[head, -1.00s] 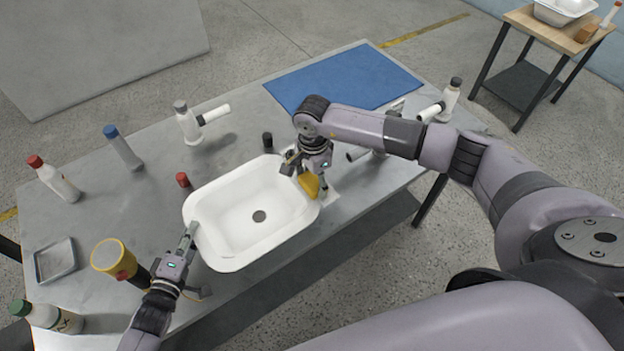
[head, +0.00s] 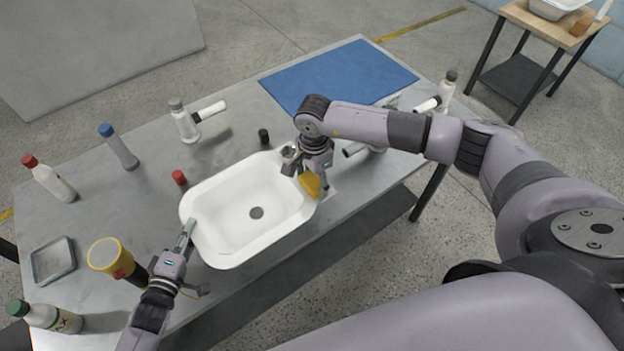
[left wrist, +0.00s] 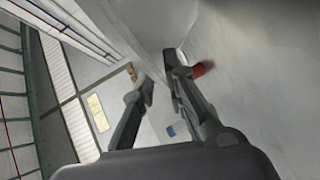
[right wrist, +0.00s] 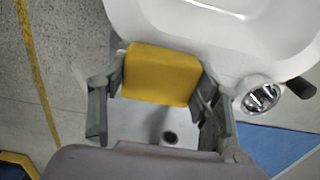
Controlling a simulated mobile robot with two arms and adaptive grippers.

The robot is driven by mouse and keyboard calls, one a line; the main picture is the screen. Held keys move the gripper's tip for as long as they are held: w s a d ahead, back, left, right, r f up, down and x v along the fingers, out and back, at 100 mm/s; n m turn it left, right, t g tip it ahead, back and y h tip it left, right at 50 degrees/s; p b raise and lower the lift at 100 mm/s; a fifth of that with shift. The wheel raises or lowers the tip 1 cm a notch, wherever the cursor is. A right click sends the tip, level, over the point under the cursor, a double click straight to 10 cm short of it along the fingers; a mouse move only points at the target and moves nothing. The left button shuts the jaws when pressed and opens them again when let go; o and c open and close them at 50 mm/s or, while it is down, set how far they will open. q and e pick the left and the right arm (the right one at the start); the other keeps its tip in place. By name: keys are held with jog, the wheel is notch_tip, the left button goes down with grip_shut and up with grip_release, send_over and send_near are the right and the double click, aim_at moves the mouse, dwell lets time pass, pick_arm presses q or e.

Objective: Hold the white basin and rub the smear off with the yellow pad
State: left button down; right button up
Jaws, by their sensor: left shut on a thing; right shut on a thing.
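The white basin (head: 232,235) sits on the metal table, its hollow and dark drain hole facing up. My left gripper (head: 187,228) is shut on the basin's left rim; the left wrist view shows its fingers (left wrist: 160,85) with the pale basin wall close by. My right gripper (head: 308,172) is shut on the yellow pad (head: 311,185) at the basin's right rim. In the right wrist view the yellow pad (right wrist: 161,74) is between the fingers, close to the basin's outer edge (right wrist: 215,35). I cannot tell whether it touches. No smear is discernible.
A blue mat (head: 335,75) lies at the table's back right. Red (head: 180,178) and black (head: 263,136) caps are close behind the basin.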

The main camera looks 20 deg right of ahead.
pick_arm(q)
jog(key=shift+s+f, duration=0.1)
jog(key=shift+f, duration=0.15)
pick_arm(e)
jog(key=shift+w+d+f, duration=0.1)
jog(key=shift+w+d, duration=0.05)
jog(key=shift+d, duration=0.85)
jog(key=shift+d+r, duration=0.1)
jog(key=shift+r, duration=4.05)
pick_arm(q)
jog(key=c, duration=1.5)
grip_release()
jog(key=shift+r, duration=0.15)
jog(key=shift+c, duration=0.2)
pick_arm(e)
jog(key=shift+w, duration=0.1)
pick_arm(q)
jog(key=v, duration=1.1)
jog(key=shift+s+a+r, duration=0.2)
jog(key=shift+s+a, duration=0.05)
jog(key=shift+a, duration=0.05)
